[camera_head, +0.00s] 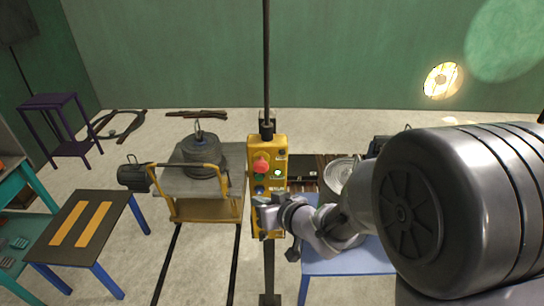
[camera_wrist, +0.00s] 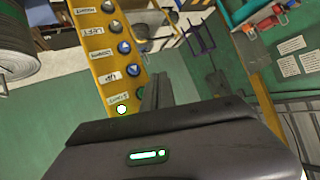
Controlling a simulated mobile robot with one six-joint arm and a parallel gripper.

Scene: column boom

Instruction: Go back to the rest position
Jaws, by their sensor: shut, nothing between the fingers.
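My gripper (camera_head: 268,208) is shut and empty in front of the lower part of a yellow push-button pendant (camera_head: 267,148), hiding some of its face. The pendant hangs upright on a dark pole, with a red knob near its top and green and blue buttons below. In the wrist view my shut fingers (camera_wrist: 157,88) point up beside the pendant (camera_wrist: 98,52), which looks tilted there. One button at its end glows bright (camera_wrist: 122,109). I cannot tell whether the fingers touch the pendant. My arm reaches in from the right.
A yellow cart (camera_head: 207,210) with a grey weight (camera_head: 201,158) stands left of the pendant on dark rails. A blue table (camera_head: 345,262) is below my arm. A dark table with orange stripes (camera_head: 75,222) and a purple stool (camera_head: 47,102) stand left. A lit lamp (camera_head: 441,80) is at back right.

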